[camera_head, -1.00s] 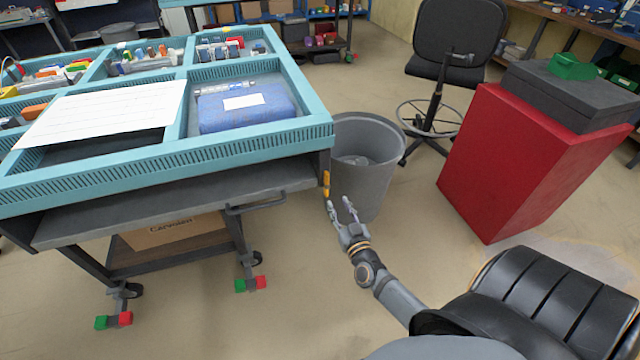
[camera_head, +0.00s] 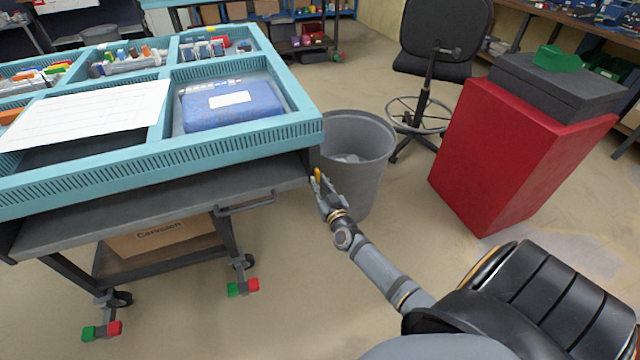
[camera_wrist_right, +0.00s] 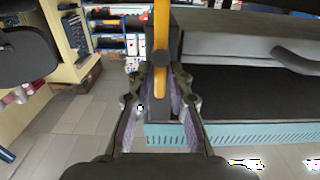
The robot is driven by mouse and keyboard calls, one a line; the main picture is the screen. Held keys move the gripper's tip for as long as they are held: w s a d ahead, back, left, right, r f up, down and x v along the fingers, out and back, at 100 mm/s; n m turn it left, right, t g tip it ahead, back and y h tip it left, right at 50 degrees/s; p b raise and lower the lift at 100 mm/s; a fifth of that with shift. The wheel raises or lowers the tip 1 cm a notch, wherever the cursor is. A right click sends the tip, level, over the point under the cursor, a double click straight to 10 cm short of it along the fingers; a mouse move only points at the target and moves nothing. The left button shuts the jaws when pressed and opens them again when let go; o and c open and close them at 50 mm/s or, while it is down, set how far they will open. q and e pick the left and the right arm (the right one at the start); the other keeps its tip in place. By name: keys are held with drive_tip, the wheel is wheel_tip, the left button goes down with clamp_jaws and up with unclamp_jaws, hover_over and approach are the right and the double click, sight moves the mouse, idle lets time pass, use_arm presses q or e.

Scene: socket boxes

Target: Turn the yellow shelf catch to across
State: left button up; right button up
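The yellow shelf catch (camera_head: 317,174) is a narrow bar at the right front corner of the teal-topped cart, just below the tabletop. It stands about upright. In the right wrist view the catch (camera_wrist_right: 161,35) runs straight up the picture, with a dark round pivot by its lower part. My right gripper (camera_head: 325,188) is at the catch. In the wrist view its fingers (camera_wrist_right: 158,78) are spread on either side of the catch's lower part, with gaps showing; whether either one touches it I cannot tell. My left gripper is in neither view.
The cart's grey shelf (camera_head: 150,205) with a handle lies left of the catch. A grey bin (camera_head: 358,160) stands close behind my right gripper. A red cabinet (camera_head: 505,155) and a black chair (camera_head: 440,40) stand further right. Open floor lies in front.

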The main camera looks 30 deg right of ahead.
clamp_jaws()
drive_tip(key=shift+m, duration=0.3)
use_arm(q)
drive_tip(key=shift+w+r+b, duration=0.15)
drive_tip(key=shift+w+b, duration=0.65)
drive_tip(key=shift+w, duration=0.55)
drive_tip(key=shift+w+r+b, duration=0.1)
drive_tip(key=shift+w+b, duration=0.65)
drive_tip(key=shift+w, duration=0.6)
use_arm(e)
drive_tip(key=shift+s+d+f+m, duration=0.1)
drive_tip(key=shift+d+f+m, duration=0.3)
drive_tip(key=shift+m, duration=2.5)
drive_tip(key=shift+s+d+f+m, duration=0.1)
drive_tip(key=shift+d+f+m, duration=0.2)
drive_tip(key=shift+m, duration=2.6)
drive_tip(key=shift+s+d+f+m, duration=0.1)
drive_tip(key=shift+d+f+m, duration=0.3)
drive_tip(key=shift+m, duration=2.5)
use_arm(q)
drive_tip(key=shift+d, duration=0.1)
use_arm(e)
drive_tip(key=shift+a, duration=0.1)
